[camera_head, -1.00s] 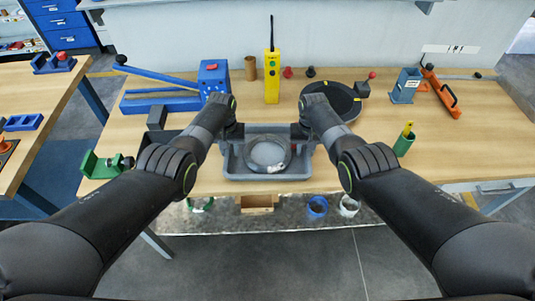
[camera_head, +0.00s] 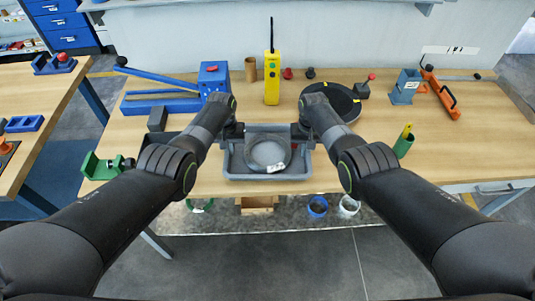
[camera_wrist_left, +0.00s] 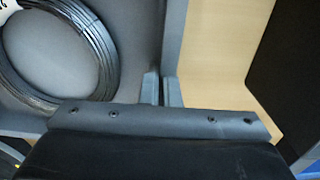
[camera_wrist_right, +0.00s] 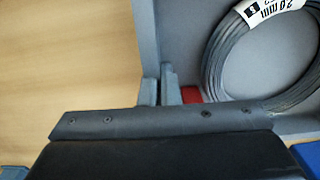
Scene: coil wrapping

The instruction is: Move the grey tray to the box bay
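The grey tray (camera_head: 232,172) is at the front edge of the workbench, in the middle of the head view. A coil of dark wire (camera_head: 284,163) with a white label lies in it. My left gripper (camera_head: 234,131) is at the tray's left wall. In the left wrist view its two fingers (camera_wrist_left: 162,88) sit close together on the wall, one on each side. My right gripper (camera_head: 301,131) is at the right wall. In the right wrist view its fingers (camera_wrist_right: 160,88) also close on the wall. Whether the tray touches the bench is hard to tell.
A yellow handheld control (camera_head: 271,85) stands behind the tray. A black round disc (camera_head: 345,97) lies behind my right gripper. A blue lever tool (camera_head: 212,80) is at back left, a green clamp (camera_head: 100,167) at front left.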

